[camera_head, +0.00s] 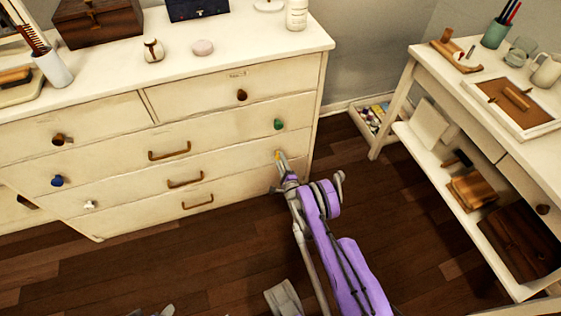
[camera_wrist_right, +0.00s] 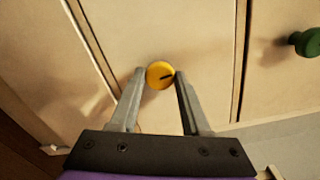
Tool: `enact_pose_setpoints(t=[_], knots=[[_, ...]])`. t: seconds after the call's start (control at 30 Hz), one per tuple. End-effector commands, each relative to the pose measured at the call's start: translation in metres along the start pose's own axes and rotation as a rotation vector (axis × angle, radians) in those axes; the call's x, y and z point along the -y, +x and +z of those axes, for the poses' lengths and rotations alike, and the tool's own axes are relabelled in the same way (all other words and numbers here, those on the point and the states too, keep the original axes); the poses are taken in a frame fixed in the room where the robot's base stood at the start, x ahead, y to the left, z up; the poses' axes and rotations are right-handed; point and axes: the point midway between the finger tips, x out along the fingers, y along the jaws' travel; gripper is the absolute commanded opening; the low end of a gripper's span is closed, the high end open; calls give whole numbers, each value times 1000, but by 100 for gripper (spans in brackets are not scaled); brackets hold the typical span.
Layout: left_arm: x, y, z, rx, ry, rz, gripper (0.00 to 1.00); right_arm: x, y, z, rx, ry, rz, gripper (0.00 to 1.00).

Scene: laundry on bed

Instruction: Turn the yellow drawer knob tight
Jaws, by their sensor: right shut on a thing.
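The yellow drawer knob (camera_wrist_right: 160,75) is round with a dark line mark, on a cream drawer front. In the head view only a small bit of the yellow knob (camera_head: 277,155) shows at the tip of my right gripper (camera_head: 282,158). In the right wrist view my right gripper (camera_wrist_right: 158,80) has one finger on each side of the knob and is shut on it. The cream dresser (camera_head: 225,137) carries the knob on its right side, below a green knob (camera_head: 278,124). My left gripper cannot be made out clearly in the head view.
The green knob (camera_wrist_right: 306,42) is at the right of the wrist view. Blue (camera_head: 57,181), white (camera_head: 90,204) and brown (camera_head: 242,95) knobs are on other drawers. A cream desk (camera_head: 398,87) with a lower shelf stands to the right. The wooden floor (camera_head: 205,258) before the dresser is clear.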

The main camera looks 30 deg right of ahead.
Motion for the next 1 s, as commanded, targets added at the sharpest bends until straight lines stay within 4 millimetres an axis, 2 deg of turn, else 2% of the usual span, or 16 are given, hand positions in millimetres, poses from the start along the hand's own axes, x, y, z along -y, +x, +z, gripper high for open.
enact_pose_setpoints(t=[0.3, 0.8, 0.83, 1.0], knots=[[0, 0, 0, 0, 0, 0, 76, 1, 1, 1, 2, 108, -2, 0], [0, 0, 0, 0, 0, 0, 76, 1, 1, 1, 3, 127, -2, 0], [0, 0, 0, 0, 0, 0, 76, 1, 1, 1, 3, 127, -2, 48], [0, 0, 0, 0, 0, 0, 76, 1, 1, 1, 2, 127, -1, 76]])
